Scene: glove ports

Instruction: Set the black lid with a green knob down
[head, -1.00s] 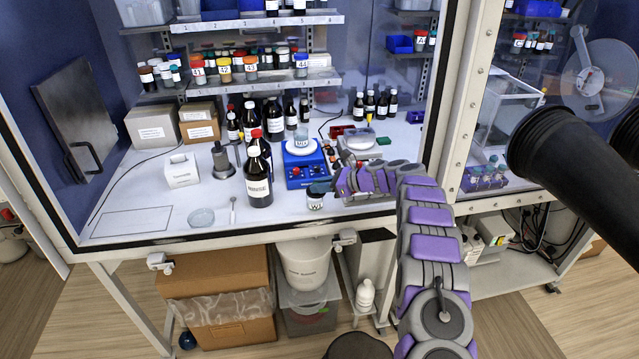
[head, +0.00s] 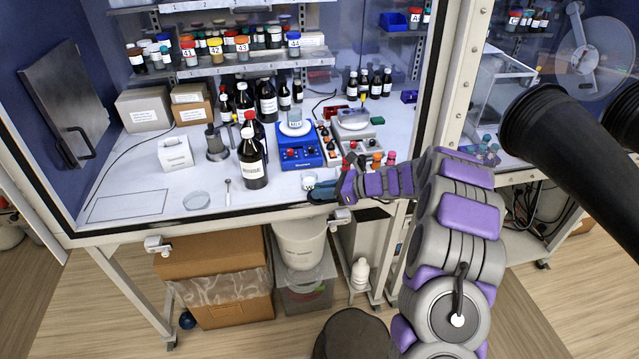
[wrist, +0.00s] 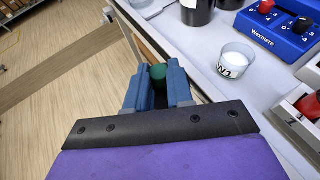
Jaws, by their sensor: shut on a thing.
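My gripper (wrist: 158,88) has its blue fingers closed around the green knob (wrist: 158,72) of the black lid. The lid's black disc is mostly hidden behind the fingers and hard to tell from the dark bench edge. In the head view, my gripper (head: 322,191) is at the front edge of the bench, beside the W1 jar. The small clear W1 jar (wrist: 236,62) stands upright and open, with white contents, to the right of the fingers in the wrist view. It also shows in the head view (head: 309,179).
The blue stirrer (head: 299,152) stands behind the jar, with a brown bottle (head: 252,165) to its left. A glass dish (head: 196,200) and a spatula (head: 228,192) lie further left. Bare white bench (head: 165,185) shows at the left. The floor lies beyond the front edge.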

